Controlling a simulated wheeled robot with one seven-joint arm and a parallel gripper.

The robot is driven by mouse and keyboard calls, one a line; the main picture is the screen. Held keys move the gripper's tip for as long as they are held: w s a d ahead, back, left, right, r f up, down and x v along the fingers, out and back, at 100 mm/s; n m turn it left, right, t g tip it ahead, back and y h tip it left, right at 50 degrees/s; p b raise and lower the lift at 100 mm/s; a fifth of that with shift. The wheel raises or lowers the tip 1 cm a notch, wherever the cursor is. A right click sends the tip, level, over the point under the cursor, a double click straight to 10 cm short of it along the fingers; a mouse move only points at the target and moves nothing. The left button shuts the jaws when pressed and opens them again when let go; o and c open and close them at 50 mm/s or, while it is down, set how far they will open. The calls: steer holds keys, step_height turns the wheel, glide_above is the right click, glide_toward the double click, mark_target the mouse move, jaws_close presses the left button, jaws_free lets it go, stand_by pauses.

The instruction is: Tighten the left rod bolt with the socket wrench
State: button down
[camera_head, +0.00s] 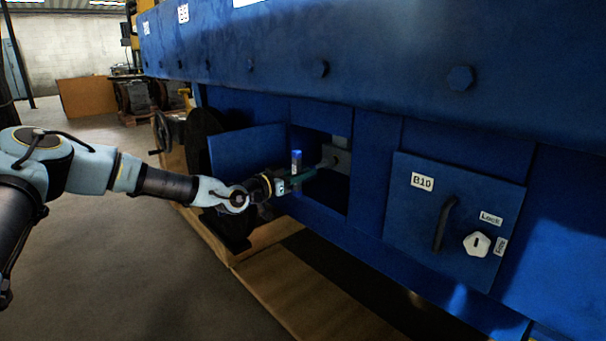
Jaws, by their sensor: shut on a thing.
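My gripper (281,186) is at the open hatch in the blue engine side, coming in from the left. It is shut on the socket wrench. The wrench has a blue upright end (296,157) just above my jaws and a dark green bar (317,168) that reaches right into the hatch opening. The bar's far end meets or overlaps a grey metal block (338,158) inside the opening; I cannot tell if it touches. The left rod bolt cannot be made out; the opening is dark and small in view.
An open blue hatch door (243,152) stands left of the opening, behind my gripper. A closed door marked B10 (425,222) with a handle (445,222) and white lock knob (477,244) is on the right. Wooden pallet boards (300,295) lie below. The floor at left is clear.

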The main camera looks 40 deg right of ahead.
steer(key=shift+d+b, duration=0.3)
steer(key=shift+d, duration=0.4)
steer(key=m+b, duration=0.3)
steer(key=m, duration=0.1)
steer(key=shift+s+f+m+b, duration=0.2)
steer(key=shift+m+b, duration=0.1)
steer(key=shift+b, duration=0.1)
steer(key=shift+m+b, duration=0.75)
steer(key=shift+m, duration=0.05)
steer(key=shift+w+r+m+b, duration=0.1)
steer(key=shift+m+b, duration=0.3)
steer(key=shift+m, duration=0.2)
steer(key=shift+r+n+p, duration=0.3)
steer(key=shift+n+p, duration=0.2)
steer(key=shift+p, duration=0.25)
steer(key=c, duration=1.4)
jaws_free()
steer(key=shift+f, duration=0.1)
jaws_close()
steer(key=shift+w+a, duration=0.1)
